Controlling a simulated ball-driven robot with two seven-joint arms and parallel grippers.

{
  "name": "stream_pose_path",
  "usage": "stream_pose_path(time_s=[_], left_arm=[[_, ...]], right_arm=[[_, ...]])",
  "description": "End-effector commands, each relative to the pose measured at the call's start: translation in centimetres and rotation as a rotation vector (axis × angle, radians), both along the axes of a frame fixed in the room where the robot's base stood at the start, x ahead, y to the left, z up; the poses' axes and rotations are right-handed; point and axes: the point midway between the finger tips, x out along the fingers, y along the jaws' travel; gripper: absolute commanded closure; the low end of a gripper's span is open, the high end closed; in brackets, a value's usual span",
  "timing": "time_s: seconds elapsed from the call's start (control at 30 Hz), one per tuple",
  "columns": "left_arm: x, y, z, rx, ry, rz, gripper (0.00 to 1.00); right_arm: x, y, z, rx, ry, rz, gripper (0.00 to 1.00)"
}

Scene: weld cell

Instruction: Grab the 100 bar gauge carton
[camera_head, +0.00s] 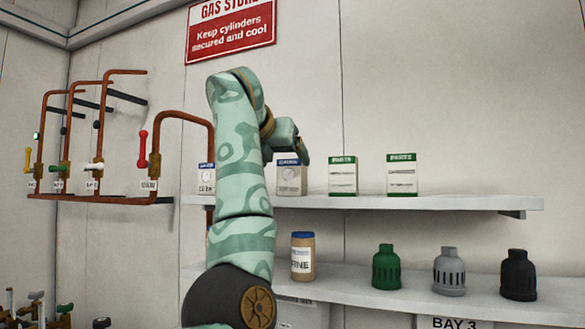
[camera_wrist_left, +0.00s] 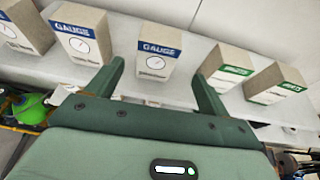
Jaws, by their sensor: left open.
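Three gauge cartons with blue bands show in the left wrist view: one at the far left (camera_wrist_left: 24,32), one left of the fingers (camera_wrist_left: 82,44), and one ahead between the fingers (camera_wrist_left: 157,52). Their bar figures are too small to read, so I cannot tell which is the 100 bar carton. In the head view, one gauge carton (camera_head: 206,180) stands left of my arm and another (camera_head: 291,180) just right of it; my arm hides the shelf between. My left gripper (camera_wrist_left: 157,72) is open and empty, its fingers either side of the nearest carton's line. My right gripper is out of view.
Two green-banded parts cartons (camera_head: 343,177) (camera_head: 402,175) stand right on the upper shelf (camera_head: 460,203). The lower shelf (camera_head: 345,285) holds a brown jar (camera_head: 302,258) and green, grey and black caps (camera_head: 386,268). Copper pipes with valves (camera_head: 110,197) are at left.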

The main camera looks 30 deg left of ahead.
Motion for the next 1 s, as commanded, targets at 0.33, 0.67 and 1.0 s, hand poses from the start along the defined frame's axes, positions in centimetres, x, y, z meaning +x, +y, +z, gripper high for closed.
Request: stream_pose_path(time_s=[0.33,0.67,1.0], left_arm=[[3.8,0.5,-1.1,0.0,0.003,0.0,0.2],[7.7,1.2,-2.4,-0.001,0.0,0.0,0.2],[7.7,1.2,-2.6,-0.001,-0.001,0.0,0.59]], right_arm=[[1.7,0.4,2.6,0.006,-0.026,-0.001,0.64],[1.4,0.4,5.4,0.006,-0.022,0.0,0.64],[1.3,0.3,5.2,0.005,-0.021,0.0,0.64]])
